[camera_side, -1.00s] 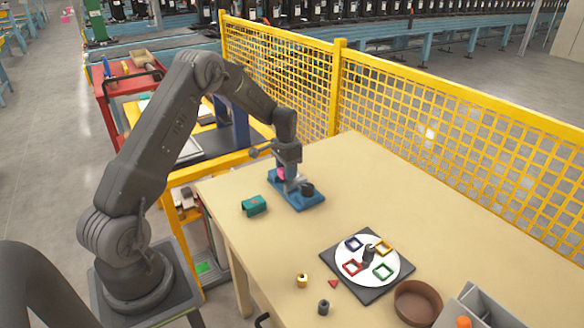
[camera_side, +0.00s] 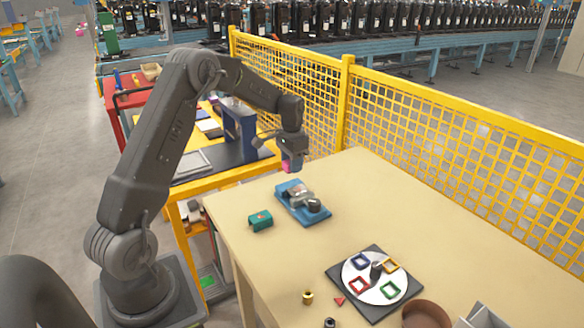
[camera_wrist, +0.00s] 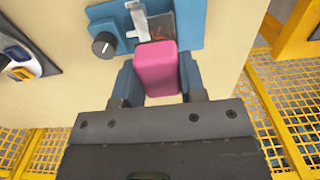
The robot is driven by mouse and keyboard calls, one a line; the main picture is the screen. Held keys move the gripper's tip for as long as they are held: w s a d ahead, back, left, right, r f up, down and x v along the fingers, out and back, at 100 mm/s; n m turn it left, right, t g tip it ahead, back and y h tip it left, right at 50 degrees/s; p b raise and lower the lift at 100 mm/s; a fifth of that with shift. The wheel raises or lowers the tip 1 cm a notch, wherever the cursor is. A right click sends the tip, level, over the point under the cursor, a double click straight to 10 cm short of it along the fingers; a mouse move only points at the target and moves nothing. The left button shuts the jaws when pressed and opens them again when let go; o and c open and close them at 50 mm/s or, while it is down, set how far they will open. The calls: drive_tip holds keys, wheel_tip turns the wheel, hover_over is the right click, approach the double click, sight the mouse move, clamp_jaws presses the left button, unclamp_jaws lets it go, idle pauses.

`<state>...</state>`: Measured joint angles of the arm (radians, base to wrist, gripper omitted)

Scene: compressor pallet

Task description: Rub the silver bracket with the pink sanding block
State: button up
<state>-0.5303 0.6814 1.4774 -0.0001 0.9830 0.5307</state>
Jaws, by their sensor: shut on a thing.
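My gripper (camera_side: 291,165) is shut on the pink sanding block (camera_wrist: 156,68), which sits between the two fingers in the wrist view. In the side view the block (camera_side: 287,167) is a small pink patch under my gripper. The silver bracket (camera_wrist: 138,20) is on a blue fixture (camera_wrist: 104,12) with a black knob (camera_wrist: 103,45). In the side view the bracket (camera_side: 296,196) lies on the fixture (camera_side: 316,217) on the table. The block is held above the fixture, apart from it.
A teal block (camera_side: 260,221) stands on the table left of the fixture. A dark square board (camera_side: 345,291) with a white disc and coloured frames is nearer the camera. A brown bowl (camera_side: 426,314) is at the lower right. Yellow mesh fencing (camera_side: 430,135) runs behind the table.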

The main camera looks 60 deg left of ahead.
sight(291, 192)
drive_tip(key=shift+f, duration=0.25)
idle(0.4)
drive_tip(key=shift+f, duration=3.15)
drive_tip(key=shift+w+f, duration=0.35)
drive_tip(key=shift+f, duration=0.45)
drive_tip(key=shift+c, duration=0.4)
drive_tip(key=shift+w, duration=1.5)
drive_tip(key=shift+c, duration=0.2)
drive_tip(key=shift+s, duration=1.95)
drive_tip(key=shift+w+r, duration=0.1)
drive_tip(key=shift+r, duration=4.05)
